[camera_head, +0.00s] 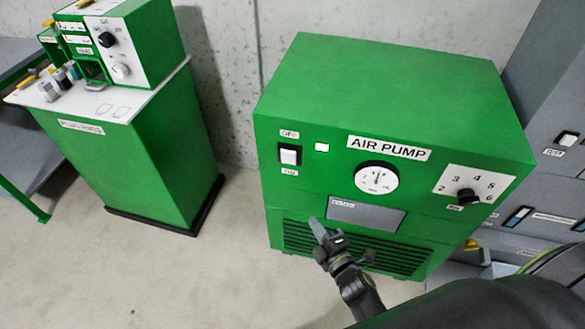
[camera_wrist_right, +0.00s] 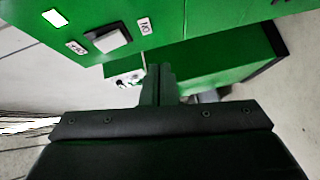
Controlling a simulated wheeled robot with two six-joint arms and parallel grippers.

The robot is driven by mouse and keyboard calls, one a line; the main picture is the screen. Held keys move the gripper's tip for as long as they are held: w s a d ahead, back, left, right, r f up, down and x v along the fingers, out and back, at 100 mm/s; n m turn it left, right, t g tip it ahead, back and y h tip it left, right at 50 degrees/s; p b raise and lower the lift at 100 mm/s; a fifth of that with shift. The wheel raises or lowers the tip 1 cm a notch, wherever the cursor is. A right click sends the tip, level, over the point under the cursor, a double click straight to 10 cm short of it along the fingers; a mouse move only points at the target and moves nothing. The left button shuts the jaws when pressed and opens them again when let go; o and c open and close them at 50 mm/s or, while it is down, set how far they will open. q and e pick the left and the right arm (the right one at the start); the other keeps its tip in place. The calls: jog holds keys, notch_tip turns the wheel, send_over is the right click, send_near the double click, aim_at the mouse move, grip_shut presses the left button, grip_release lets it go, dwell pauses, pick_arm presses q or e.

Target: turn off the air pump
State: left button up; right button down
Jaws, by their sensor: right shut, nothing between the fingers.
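The air pump (camera_head: 390,90) is a large green box with its name on the front panel. Its white rocker switch (camera_head: 289,155) sits at the panel's left, with a small label above it and another below. The switch also shows in the right wrist view (camera_wrist_right: 109,40), apart from my fingers. A small indicator light (camera_head: 321,147) beside it glows pale. My right gripper (camera_head: 318,228) is shut and empty, in front of the pump below and right of the switch; its fingers show in the right wrist view (camera_wrist_right: 159,80). My left gripper is out of view.
The pump's front also carries a round gauge (camera_head: 377,178), a black knob (camera_head: 467,196) and a vent grille (camera_head: 300,238). A green cabinet (camera_head: 155,160) with a smaller control box stands at left. Grey drawers (camera_head: 560,140) stand at right. The floor between cabinet and pump is clear.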

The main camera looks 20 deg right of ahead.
notch_tip(320, 180, up, 8)
jog(key=w+a+n+t+y, duration=0.1)
jog(key=a+n+t, duration=0.1)
jog(key=n, duration=0.2)
jog(key=shift+y, duration=0.3)
jog(key=shift+w+f, duration=0.1)
jog(key=shift+w, duration=0.1)
send_near(285, 155)
jog(key=w+a, duration=0.2)
jog(key=a, duration=0.1)
jog(key=shift+w+d, duration=0.3)
jog(key=shift+w, duration=0.35)
jog(key=shift+w+d, duration=0.35)
jog(key=shift+w, duration=0.25)
jog(key=shift+w+d, duration=0.3)
jog(key=shift+w, duration=0.35)
